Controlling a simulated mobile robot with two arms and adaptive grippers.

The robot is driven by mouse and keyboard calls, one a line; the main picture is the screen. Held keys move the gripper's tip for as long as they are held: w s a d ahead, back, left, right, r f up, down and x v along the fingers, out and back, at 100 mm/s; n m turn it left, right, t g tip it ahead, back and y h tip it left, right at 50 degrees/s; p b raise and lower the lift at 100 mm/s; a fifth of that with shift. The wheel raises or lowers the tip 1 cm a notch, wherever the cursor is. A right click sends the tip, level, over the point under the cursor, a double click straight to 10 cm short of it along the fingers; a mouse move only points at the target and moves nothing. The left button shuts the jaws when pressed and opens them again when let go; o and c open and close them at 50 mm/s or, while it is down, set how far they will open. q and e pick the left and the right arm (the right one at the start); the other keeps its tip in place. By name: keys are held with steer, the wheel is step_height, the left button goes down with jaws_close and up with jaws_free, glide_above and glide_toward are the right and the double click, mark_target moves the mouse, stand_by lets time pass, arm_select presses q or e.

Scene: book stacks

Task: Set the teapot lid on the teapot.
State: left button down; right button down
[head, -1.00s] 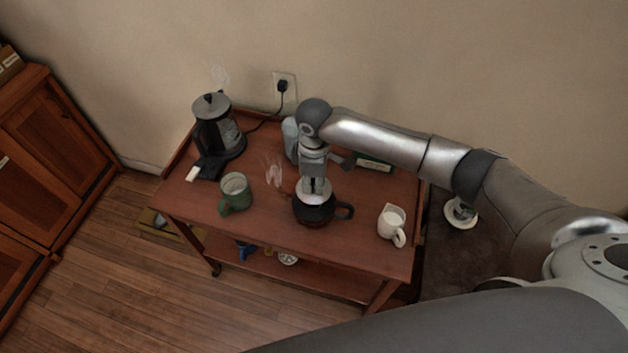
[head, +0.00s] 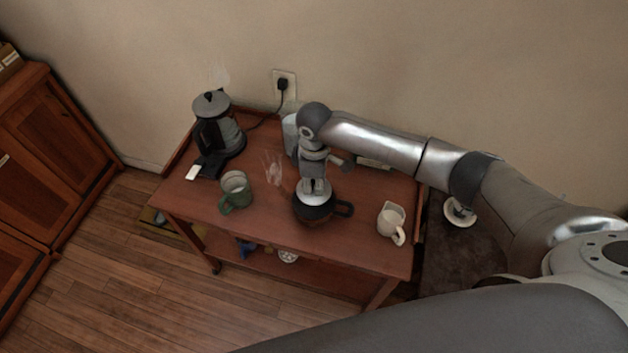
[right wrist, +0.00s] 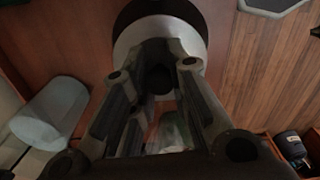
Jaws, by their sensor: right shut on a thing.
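The dark teapot (head: 316,214) stands on the wooden tea trolley, its handle (head: 345,209) pointing right in the head view. My right gripper (head: 314,186) points down over it, shut on the pale grey teapot lid (head: 304,198). The lid is over the teapot's mouth; I cannot tell whether it rests on the rim or hovers just above. In the right wrist view the lid (right wrist: 134,44) shows beyond the fingers, with the dark teapot (right wrist: 160,8) behind it. My left gripper is not in view.
On the trolley (head: 350,245), a green mug (head: 236,193) stands left of the teapot and a white jug (head: 391,222) right of it. A kettle (head: 218,128) stands at the back left. A pale container (head: 290,133) is behind my right gripper.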

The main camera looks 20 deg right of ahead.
steer(key=shift+f, duration=0.2)
steer(key=c, duration=0.7)
jaws_free()
steer(key=shift+c, duration=0.2)
steer(key=shift+r, duration=0.1)
steer(key=shift+r+p, duration=4)
steer(key=shift+p, duration=0.35)
steer(key=shift+f, duration=0.1)
